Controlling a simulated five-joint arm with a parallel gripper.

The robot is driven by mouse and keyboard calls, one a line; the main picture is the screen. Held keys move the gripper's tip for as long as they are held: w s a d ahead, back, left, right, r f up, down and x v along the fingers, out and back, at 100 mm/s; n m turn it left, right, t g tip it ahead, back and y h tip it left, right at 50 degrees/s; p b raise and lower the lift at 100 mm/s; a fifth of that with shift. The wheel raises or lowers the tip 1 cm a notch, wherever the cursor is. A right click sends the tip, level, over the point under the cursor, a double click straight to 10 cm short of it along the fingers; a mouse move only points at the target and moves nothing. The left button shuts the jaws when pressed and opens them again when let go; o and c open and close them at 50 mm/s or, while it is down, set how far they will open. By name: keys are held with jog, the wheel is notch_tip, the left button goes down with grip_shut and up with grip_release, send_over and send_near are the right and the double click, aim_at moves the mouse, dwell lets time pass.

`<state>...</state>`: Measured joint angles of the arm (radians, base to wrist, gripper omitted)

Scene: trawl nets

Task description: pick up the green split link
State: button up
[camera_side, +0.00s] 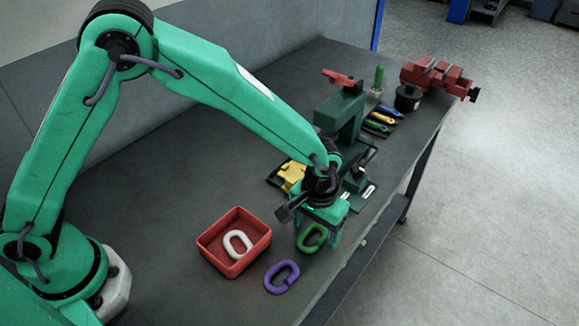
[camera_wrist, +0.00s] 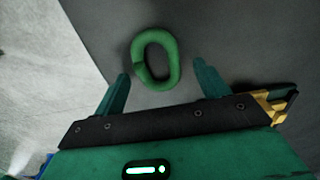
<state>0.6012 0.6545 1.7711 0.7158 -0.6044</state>
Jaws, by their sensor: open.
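The green split link (camera_side: 312,238) lies on the grey workbench under my gripper in the side view. In the wrist view the green link (camera_wrist: 136,70) is an oval ring lying flat, with its lower part between the fingertips and the rest beyond them. My gripper (camera_side: 318,238) points down over it with its fingers apart. In the wrist view my gripper (camera_wrist: 163,80) is open, with one finger on each side of the link and a gap to both. I cannot tell the exact height of the fingertips above the bench.
A purple link (camera_side: 281,276) lies just left of my gripper. A red tray (camera_side: 208,247) holds a white link (camera_side: 238,244). A green press (camera_side: 341,118), yellow parts (camera_side: 291,175) and a red vise (camera_side: 436,78) stand farther back. The bench edge (camera_side: 372,235) is close on the right.

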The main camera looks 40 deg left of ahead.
jog(key=shift+c, duration=0.4)
jog(key=c, duration=1.1)
jog(key=shift+r, duration=0.15)
jog(key=shift+r, duration=0.4)
notch_tip(320, 180, up, 3)
jog(key=shift+r, duration=0.15)
jog(key=s+d+r, duration=0.1)
jog(key=s+r, duration=0.1)
jog(key=s, duration=0.1)
jog(key=s+d+r, duration=0.2)
jog(key=s, duration=0.2)
jog(key=s+d+r, duration=0.2)
jog(key=s, duration=0.1)
jog(key=shift+s+r, duration=0.3)
jog(key=shift+r, duration=0.05)
